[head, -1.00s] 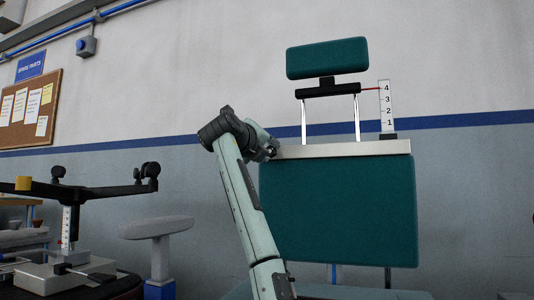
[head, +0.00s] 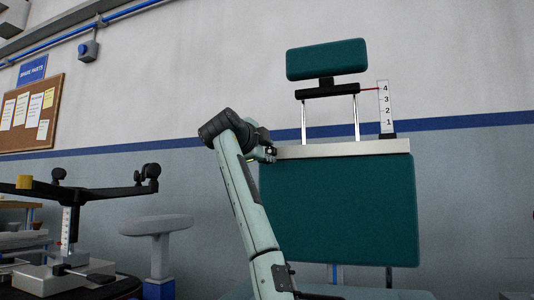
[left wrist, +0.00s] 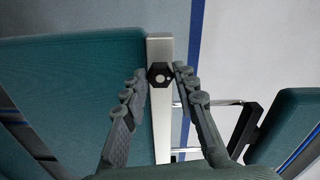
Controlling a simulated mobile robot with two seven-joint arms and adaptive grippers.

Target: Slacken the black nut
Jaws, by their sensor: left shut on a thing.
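The black nut (left wrist: 160,73) is a dark hexagon with a light round centre, on the end of the pale metal bar (left wrist: 160,118) of the teal chair. In the left wrist view, my left gripper (left wrist: 160,75) has one finger on each side of it and is shut on it. In the head view, my left gripper (head: 270,154) is at the left end of the metal bar (head: 345,149), where the nut is hard to make out. The headrest (head: 327,60) stands on two rods, with a red pointer near 4 on the scale (head: 385,105). My right gripper is not in view.
The teal backrest (head: 338,210) hangs below the bar, close to my left arm. At the left are a black-armed stand (head: 100,191) and a grey padded post (head: 157,226). The wall behind is clear around the headrest.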

